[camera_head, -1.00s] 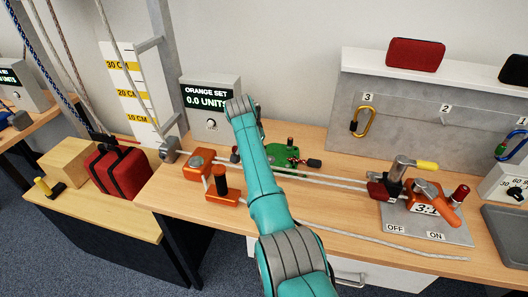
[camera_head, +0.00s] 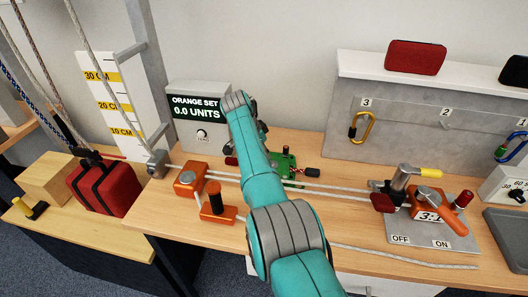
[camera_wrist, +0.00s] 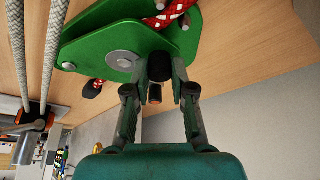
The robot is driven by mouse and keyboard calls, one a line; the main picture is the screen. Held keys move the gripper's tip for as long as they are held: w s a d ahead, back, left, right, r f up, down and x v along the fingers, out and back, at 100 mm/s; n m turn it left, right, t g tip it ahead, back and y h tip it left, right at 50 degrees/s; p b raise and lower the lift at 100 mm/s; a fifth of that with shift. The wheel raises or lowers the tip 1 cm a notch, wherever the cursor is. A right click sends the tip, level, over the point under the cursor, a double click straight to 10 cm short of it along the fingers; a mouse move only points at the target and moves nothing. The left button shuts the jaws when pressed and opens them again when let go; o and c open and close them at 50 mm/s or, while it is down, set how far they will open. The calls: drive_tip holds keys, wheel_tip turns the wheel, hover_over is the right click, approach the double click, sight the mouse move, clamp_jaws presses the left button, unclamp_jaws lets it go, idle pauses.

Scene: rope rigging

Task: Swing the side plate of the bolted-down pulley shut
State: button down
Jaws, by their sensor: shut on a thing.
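The green pulley (camera_wrist: 85,45) fills the top of the wrist view, with a round grey pivot (camera_wrist: 122,60) and metal pins. A red-and-white rope (camera_wrist: 168,12) lies at its upper edge. In the head view, part of the green pulley (camera_head: 285,162) shows just right of my arm on the bench. My gripper (camera_wrist: 160,82) is shut on a dark knob (camera_wrist: 159,66) at the plate's near edge. My arm hides the gripped knob and most of the pulley in the head view. I cannot tell how far the side plate is swung.
Pale ropes run across the bench from an orange pulley (camera_head: 190,180) to a 3:1 block with levers (camera_head: 427,205). The ORANGE SET display (camera_head: 198,115) reads 0.0 units behind.

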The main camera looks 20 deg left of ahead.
idle(0.3)
drive_tip(key=c, duration=1)
unclamp_jaws()
drive_tip(key=shift+w, duration=0.1)
drive_tip(key=shift+r, duration=0.1)
drive_tip(key=shift+v, duration=5.9)
